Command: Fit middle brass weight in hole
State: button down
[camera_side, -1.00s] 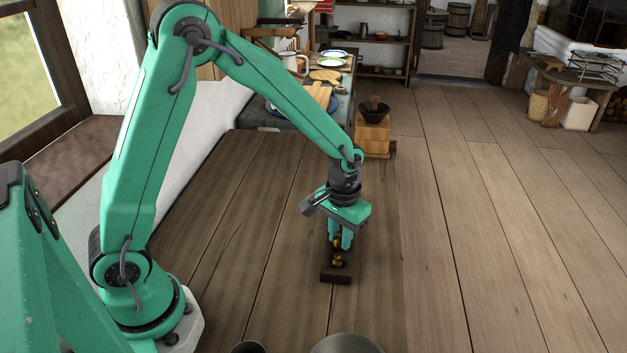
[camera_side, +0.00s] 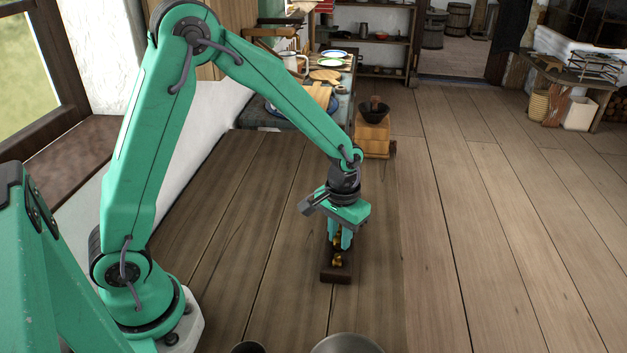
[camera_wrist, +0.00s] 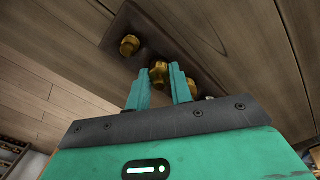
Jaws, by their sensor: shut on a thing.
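The dark wooden block (camera_side: 336,273) lies on the plank table under my gripper (camera_side: 340,243). In the wrist view the block (camera_wrist: 150,20) spans the top, with brass weights along it. My gripper (camera_wrist: 159,75) is shut on the middle brass weight (camera_wrist: 159,70), one finger on each side. Its lower end is at the block, but I cannot tell how deep it sits in its hole. A second brass weight (camera_wrist: 130,45) stands in the block to the left of the fingers. A third brass piece (camera_wrist: 194,88) is partly hidden behind the right finger.
A wooden grinder box with a dark bowl (camera_side: 374,125) stands behind my gripper. Plates (camera_side: 331,56) and a mug are on the bench at the back. A grey round vessel (camera_side: 346,344) and a dark cup (camera_side: 248,347) show at the front edge. The planks around the block are clear.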

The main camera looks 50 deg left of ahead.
jog(key=shift+f, duration=0.5)
dwell(0.3)
jog(key=shift+r, duration=0.5)
jog(key=shift+d, duration=0.1)
dwell(0.8)
jog(key=shift+f, duration=0.5)
dwell(1.2)
jog(key=shift+r, duration=0.55)
jog(key=shift+w+r, duration=0.1)
jog(key=shift+r, duration=0.1)
jog(key=a+r+m, duration=0.1)
jog(key=a+r, duration=0.2)
jog(key=r, duration=0.4)
jog(key=a+r+m, duration=0.1)
jog(key=a+r, duration=0.2)
jog(key=r, duration=0.5)
jog(key=n, duration=0.2)
send_over(340, 232)
notch_tip(340, 232, down, 9)
jog(key=shift+f, duration=0.1)
